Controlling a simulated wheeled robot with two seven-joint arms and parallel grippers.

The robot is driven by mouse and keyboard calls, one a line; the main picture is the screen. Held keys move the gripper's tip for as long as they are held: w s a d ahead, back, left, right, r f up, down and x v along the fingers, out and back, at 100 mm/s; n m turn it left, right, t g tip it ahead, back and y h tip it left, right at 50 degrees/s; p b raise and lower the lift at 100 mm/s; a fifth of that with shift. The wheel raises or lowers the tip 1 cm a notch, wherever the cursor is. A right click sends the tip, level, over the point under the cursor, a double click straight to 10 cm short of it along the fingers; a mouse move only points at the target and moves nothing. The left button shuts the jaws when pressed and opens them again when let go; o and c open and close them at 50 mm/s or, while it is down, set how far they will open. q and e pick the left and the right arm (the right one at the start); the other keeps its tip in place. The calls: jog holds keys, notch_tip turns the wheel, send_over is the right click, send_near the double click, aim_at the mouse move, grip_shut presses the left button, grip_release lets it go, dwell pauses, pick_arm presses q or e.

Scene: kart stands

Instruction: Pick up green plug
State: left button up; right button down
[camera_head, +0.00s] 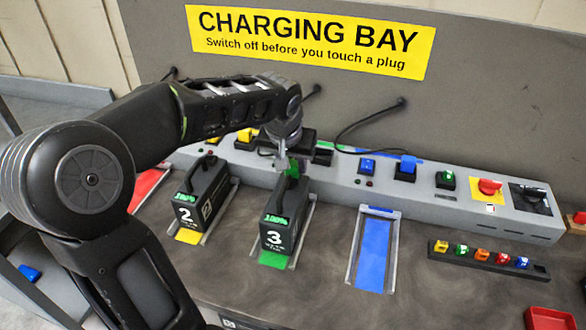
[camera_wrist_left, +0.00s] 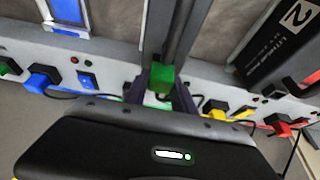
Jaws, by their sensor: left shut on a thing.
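My left gripper (camera_head: 290,158) is over the charging strip, just behind the black battery marked 3 (camera_head: 283,212). It is shut on the green plug (camera_wrist_left: 161,76), which shows between the fingers in the left wrist view. In the head view, a bit of green shows below the fingers, mostly hidden by the gripper and battery 3. I cannot tell whether the plug is in its socket or clear of it. My right gripper is in neither view.
The grey charging strip (camera_head: 330,178) holds a blue plug (camera_head: 406,166), a yellow plug (camera_wrist_left: 215,111) and a red plug (camera_wrist_left: 283,128). Battery 2 (camera_head: 203,196) stands left of battery 3. The blue bay (camera_head: 373,255) is empty. A red knob (camera_head: 489,186) is at the strip's right.

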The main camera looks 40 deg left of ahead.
aim_at(293, 162)
pick_arm(q)
grip_shut()
jog(key=shift+r, duration=0.15)
jog(key=shift+r, duration=0.25)
notch_tip(293, 162, up, 9)
jog(key=shift+r, duration=0.15)
dwell(0.5)
